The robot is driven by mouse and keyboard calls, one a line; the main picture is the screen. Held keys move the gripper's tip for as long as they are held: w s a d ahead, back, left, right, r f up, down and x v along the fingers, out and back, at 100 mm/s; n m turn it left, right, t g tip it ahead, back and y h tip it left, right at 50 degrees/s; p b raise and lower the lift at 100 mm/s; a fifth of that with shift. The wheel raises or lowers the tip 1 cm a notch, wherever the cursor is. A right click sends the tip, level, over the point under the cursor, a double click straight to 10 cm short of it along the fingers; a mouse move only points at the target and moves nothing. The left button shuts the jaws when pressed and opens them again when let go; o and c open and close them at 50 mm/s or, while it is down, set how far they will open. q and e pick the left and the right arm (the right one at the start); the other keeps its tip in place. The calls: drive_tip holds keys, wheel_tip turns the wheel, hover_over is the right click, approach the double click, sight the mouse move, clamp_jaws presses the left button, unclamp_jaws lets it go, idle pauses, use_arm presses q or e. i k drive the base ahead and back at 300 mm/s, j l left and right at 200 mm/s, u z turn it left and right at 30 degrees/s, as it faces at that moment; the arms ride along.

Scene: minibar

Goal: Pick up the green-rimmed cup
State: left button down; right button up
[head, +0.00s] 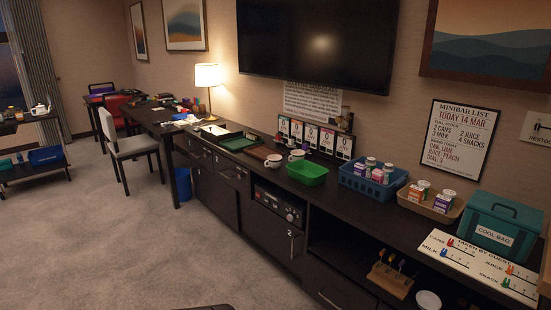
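Two small white cups stand on the long dark counter (335,185), behind and left of the green basket. One cup (273,161) is on the left and the other cup (296,156) is just right of it. They are too small for me to tell whether either rim is green. Neither of my grippers is in view, so nothing is seen touching the cups.
On the counter, a green basket (307,173) stands close to the cups. Further right are a blue crate (372,182) of bottles and cartons, a tan tray (430,203) and a teal cool bag (502,226). Carpet (170,245) before the counter is open. A chair (134,146) stands left.

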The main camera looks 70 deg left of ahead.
sight(296, 158)
drive_tip(key=u, duration=2)
drive_tip(key=i+j+z, duration=0.15)
drive_tip(key=i+j, duration=0.15)
drive_tip(key=i, duration=0.2)
